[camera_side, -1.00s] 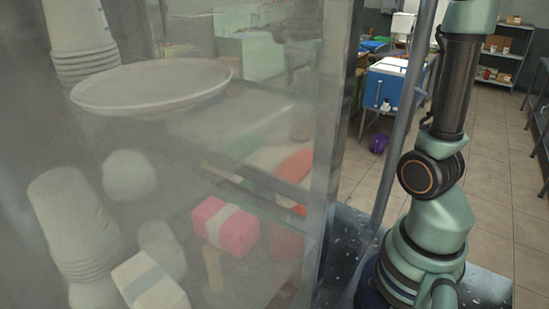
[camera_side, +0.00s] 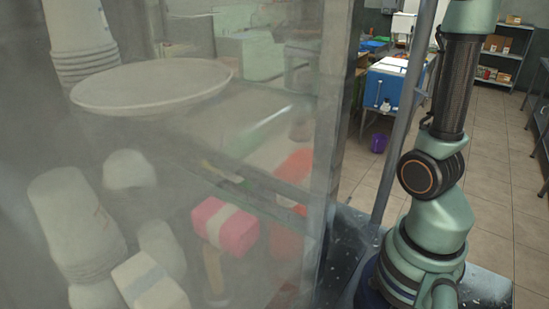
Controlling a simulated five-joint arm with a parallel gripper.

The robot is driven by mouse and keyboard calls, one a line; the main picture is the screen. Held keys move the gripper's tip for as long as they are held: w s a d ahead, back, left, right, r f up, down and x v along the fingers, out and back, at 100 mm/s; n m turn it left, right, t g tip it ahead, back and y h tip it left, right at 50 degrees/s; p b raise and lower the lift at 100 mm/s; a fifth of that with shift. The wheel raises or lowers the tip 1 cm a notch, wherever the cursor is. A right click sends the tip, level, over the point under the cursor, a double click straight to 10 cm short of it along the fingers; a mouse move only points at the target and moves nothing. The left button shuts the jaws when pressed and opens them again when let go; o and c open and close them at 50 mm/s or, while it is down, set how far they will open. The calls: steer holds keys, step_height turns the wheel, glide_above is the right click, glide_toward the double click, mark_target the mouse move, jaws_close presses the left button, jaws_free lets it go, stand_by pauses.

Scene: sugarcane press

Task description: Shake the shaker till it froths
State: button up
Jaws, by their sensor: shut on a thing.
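I cannot make out the shaker in the side view. My gripper is not in view either. My arm rises at the right and leaves the picture at the top. A blurred grey-green upright shape shows faintly through the cloudy clear panel (camera_side: 325,120), and I cannot tell what it is.
Behind the panel are stacked white cups (camera_side: 75,220), a pale round plate (camera_side: 150,87), a pink block with a white band (camera_side: 225,225) and a white box (camera_side: 150,285). A grey pole (camera_side: 405,110) stands beside my arm. A blue cooler (camera_side: 388,85) and open tiled floor (camera_side: 490,150) lie behind.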

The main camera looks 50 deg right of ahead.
steer(key=shift+f, duration=1.9)
steer(key=shift+r, duration=2)
